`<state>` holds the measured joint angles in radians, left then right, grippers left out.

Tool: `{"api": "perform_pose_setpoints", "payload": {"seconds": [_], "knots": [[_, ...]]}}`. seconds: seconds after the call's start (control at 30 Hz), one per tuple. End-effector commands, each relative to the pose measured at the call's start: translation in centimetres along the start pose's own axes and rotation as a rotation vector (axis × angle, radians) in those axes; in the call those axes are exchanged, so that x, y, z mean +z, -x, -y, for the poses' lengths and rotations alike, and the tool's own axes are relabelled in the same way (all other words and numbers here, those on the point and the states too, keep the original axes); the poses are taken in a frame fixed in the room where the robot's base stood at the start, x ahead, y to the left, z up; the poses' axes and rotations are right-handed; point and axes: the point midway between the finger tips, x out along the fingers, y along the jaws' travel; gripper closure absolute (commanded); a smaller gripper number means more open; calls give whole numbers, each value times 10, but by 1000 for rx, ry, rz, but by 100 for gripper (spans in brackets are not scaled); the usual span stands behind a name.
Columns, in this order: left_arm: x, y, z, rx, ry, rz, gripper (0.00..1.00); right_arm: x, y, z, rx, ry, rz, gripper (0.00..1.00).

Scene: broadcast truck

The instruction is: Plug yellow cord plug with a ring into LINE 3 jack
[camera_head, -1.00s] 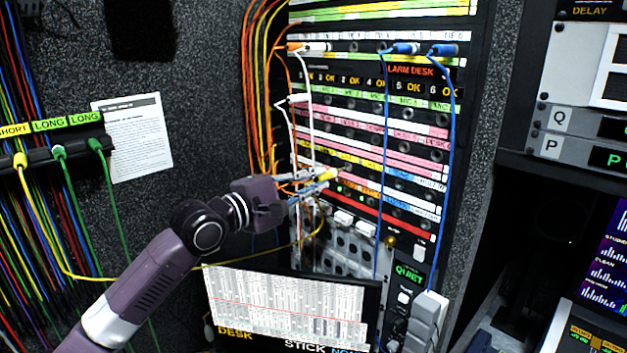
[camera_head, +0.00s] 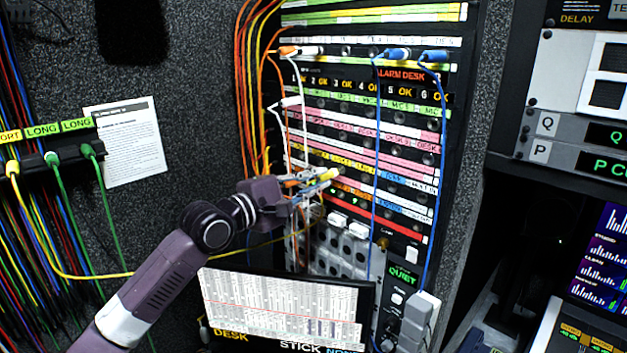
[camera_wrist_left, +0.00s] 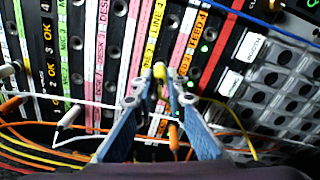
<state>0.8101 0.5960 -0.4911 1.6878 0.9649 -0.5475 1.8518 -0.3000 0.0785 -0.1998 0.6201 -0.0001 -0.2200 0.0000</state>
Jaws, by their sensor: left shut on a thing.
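My left gripper (camera_head: 312,182) is shut on a yellow plug (camera_head: 328,175) in front of the jack panel (camera_head: 400,152). In the left wrist view the yellow plug (camera_wrist_left: 160,73) stands between the fingertips of the left gripper (camera_wrist_left: 159,98), its tip toward the panel. It lies over the yellow label strip (camera_wrist_left: 152,48), where LINE 4 is readable. I cannot read LINE 3, and the plug and fingers cover part of that row. I cannot tell whether the tip touches a jack. No ring on the cord can be made out. My right gripper is not in view.
Orange and white cords hang close around the gripper. A white plug (camera_wrist_left: 70,115) and an orange plug (camera_wrist_left: 173,136) are near the fingers. Blue cords (camera_head: 378,150) hang to the right. A monitor (camera_head: 285,305) stands below. A plug holder (camera_head: 40,165) is at the left.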

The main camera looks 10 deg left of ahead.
Motion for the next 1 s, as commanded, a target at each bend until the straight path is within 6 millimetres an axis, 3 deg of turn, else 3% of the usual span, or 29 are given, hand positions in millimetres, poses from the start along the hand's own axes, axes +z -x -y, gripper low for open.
{"api": "perform_pose_setpoints", "payload": {"seconds": [0.63, 0.67, 0.8, 1.0], "knots": [[1, -16, -2, 2, 0, 1, 100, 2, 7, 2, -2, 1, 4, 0], [1, -16, -1, 2, 0, 1, 84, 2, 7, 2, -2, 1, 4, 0], [1, -15, -1, 2, 0, 1, 69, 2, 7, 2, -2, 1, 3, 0], [0, -15, 0, 1, 0, 0, 67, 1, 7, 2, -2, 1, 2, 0]]}}
